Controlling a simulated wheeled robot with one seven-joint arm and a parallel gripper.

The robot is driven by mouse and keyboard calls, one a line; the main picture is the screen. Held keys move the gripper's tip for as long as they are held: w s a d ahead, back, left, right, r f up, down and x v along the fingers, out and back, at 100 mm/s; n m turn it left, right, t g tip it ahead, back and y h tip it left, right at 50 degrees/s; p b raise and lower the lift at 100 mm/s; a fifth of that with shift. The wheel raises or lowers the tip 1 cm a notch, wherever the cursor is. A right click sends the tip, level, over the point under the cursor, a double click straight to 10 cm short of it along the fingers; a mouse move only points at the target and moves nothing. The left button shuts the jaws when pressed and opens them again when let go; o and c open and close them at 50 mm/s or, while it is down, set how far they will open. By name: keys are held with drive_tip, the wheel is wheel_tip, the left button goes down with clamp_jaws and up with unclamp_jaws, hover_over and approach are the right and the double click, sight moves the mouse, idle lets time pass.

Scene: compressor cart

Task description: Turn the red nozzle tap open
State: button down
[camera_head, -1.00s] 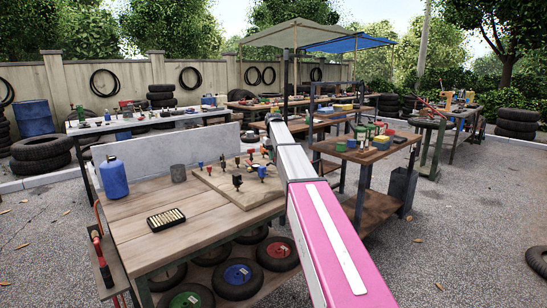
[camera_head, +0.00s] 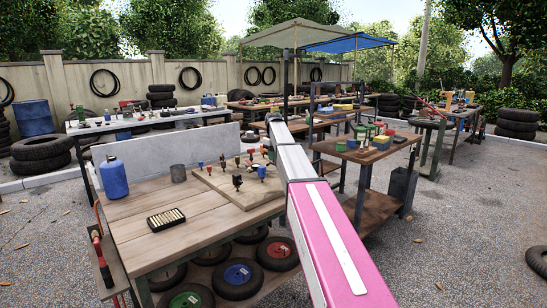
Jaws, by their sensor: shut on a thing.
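A wooden board (camera_head: 214,185) on the near workbench carries several small taps and fittings. A small fitting with a red top (camera_head: 201,164) stands near its left side, and another with a reddish top (camera_head: 223,158) stands at its back. A dark fitting (camera_head: 237,182) stands near the middle, and a blue-topped one (camera_head: 261,172) is to its right. They are too small to tell which is the red nozzle tap or how its handle is turned. My pink and white arm reaches over the board's right edge. My gripper cannot be made out; the arm hides that area.
The bench (camera_head: 150,245) also holds a blue bottle (camera_head: 113,177), a grey cup (camera_head: 178,174) and a black tray (camera_head: 166,219). A grey panel (camera_head: 165,160) stands along its back. Wheels lie below. Another table (camera_head: 365,153) stands right of my arm.

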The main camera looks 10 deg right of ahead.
drive_tip(key=c, duration=1.1)
unclamp_jaws()
wheel_tip(320, 180, up, 11)
drive_tip(key=shift+f, duration=0.1)
